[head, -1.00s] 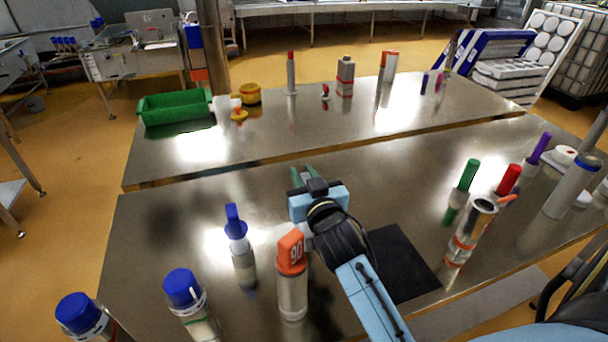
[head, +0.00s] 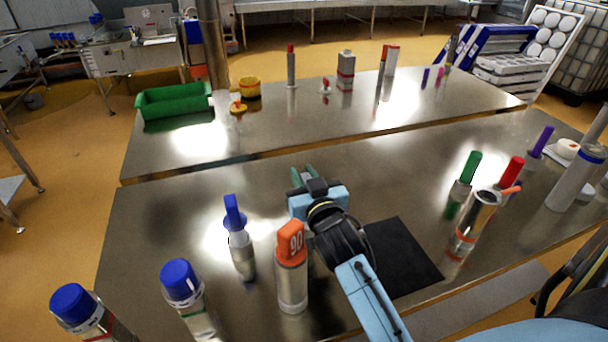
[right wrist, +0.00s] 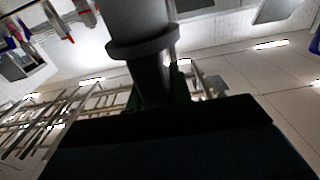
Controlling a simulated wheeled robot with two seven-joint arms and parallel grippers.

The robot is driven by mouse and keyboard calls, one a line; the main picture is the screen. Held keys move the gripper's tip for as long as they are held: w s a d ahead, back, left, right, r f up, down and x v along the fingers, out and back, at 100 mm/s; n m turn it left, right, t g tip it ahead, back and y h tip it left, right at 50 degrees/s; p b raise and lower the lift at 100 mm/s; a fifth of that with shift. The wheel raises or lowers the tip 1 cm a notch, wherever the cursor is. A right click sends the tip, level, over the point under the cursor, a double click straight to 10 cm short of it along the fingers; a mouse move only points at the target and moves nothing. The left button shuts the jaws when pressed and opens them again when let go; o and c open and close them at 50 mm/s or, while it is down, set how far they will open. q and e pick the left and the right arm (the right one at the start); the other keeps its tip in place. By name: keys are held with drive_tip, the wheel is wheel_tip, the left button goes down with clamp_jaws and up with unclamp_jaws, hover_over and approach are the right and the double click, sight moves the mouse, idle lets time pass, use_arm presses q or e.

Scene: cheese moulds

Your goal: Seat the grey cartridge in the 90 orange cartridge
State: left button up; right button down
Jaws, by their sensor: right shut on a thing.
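The 90 orange cartridge (head: 292,285) stands upright on the near table, a metal cylinder with an orange top marked 90. My right gripper (head: 304,176) is just behind it in the head view, with green fingertips pointing away over the table. In the right wrist view a grey cylinder with a wide collar, apparently the grey cartridge (right wrist: 142,25), is between the fingers, and the gripper is shut on it. My left gripper is out of view.
A blue-topped cylinder (head: 240,250) stands left of the orange one, with blue-capped bottles (head: 182,284) at front left. A black mat (head: 408,262) lies right of my arm. Green, red and purple-topped cylinders (head: 461,190) stand at right.

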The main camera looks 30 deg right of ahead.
drive_tip(key=shift+f+b, duration=0.45)
drive_tip(key=shift+f, duration=0.25)
drive_tip(key=c, duration=1.2)
unclamp_jaws()
drive_tip(key=shift+o, duration=0.2)
wheel_tip(320, 180, up, 10)
drive_tip(key=shift+r+p, duration=0.1)
drive_tip(key=shift+p, duration=0.9)
